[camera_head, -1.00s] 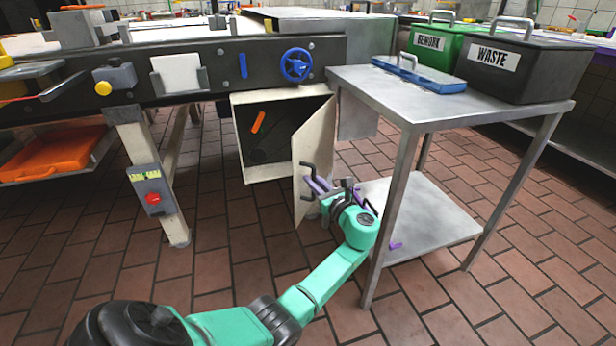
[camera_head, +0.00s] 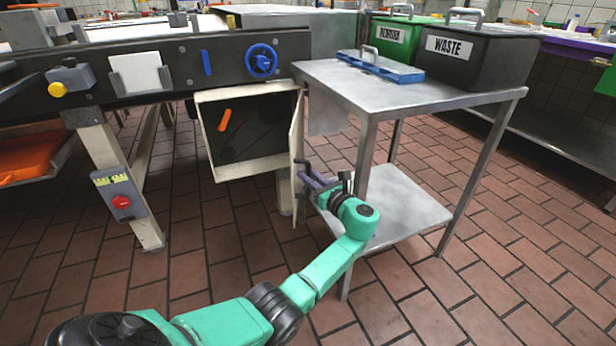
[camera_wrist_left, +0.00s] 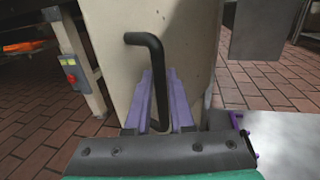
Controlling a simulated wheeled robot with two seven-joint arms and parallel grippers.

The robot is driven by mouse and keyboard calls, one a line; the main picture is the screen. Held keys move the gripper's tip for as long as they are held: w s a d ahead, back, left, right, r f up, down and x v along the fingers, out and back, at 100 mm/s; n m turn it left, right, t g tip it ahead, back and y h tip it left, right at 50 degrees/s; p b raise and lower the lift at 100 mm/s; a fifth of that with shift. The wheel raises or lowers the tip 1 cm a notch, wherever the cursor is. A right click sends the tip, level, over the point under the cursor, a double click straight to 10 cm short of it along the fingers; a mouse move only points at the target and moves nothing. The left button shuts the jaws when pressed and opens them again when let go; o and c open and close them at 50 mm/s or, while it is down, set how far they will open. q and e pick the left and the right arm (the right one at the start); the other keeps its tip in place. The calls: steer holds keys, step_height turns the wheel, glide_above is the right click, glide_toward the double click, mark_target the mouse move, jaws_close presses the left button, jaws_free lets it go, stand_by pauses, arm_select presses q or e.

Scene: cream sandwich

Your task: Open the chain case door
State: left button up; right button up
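The chain case (camera_head: 238,168) is a pale box under the dark machine frame, its dark inside showing. Its pale door (camera_head: 298,140) stands open, swung out from the right side and seen almost edge-on. A black bent handle (camera_wrist_left: 154,44) is on the door's face. My left gripper (camera_head: 309,178) is at the handle. In the left wrist view its purple fingers (camera_wrist_left: 161,100) lie on both sides of the handle's bar and look shut on it. My right gripper is not in view.
A steel table (camera_head: 385,98) stands close right of the door and my left arm, with a lower shelf (camera_head: 405,212). It carries a WASTE bin (camera_head: 480,65), a green bin (camera_head: 392,45) and a blue tray (camera_head: 375,68). An orange piece (camera_head: 224,120) shows inside the case.

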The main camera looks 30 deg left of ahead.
arm_select(q)
steer(key=shift+o, duration=1.2)
steer(key=shift+a, duration=0.1)
